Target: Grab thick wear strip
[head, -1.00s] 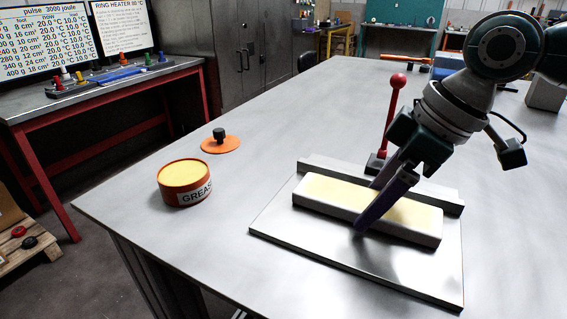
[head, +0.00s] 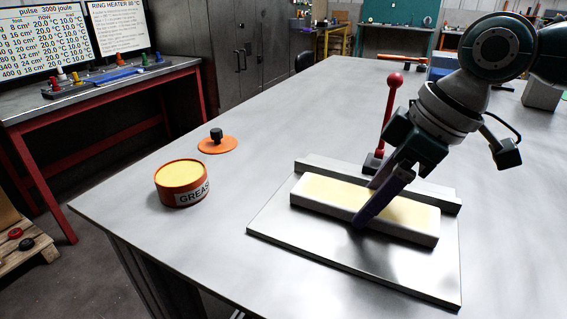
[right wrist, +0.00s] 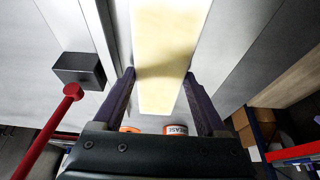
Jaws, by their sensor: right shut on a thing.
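The thick wear strip (head: 413,218) is a long white block with a pale yellow top. It lies on a grey metal plate (head: 300,240), along the plate's raised back ledge, and appears to rest flat. My right gripper (head: 366,204) is shut on it near mid-length, one finger on each long side. In the right wrist view the strip (right wrist: 168,35) runs between the two fingers (right wrist: 158,76). The far finger is partly hidden behind the strip in the head view. My left gripper is not in view.
A red-knobbed lever (head: 389,110) stands just behind the plate, close to my right gripper. An open grease tin (head: 182,183) and its orange lid (head: 217,145) sit to the left. The table (head: 290,110) is clear between them and the back.

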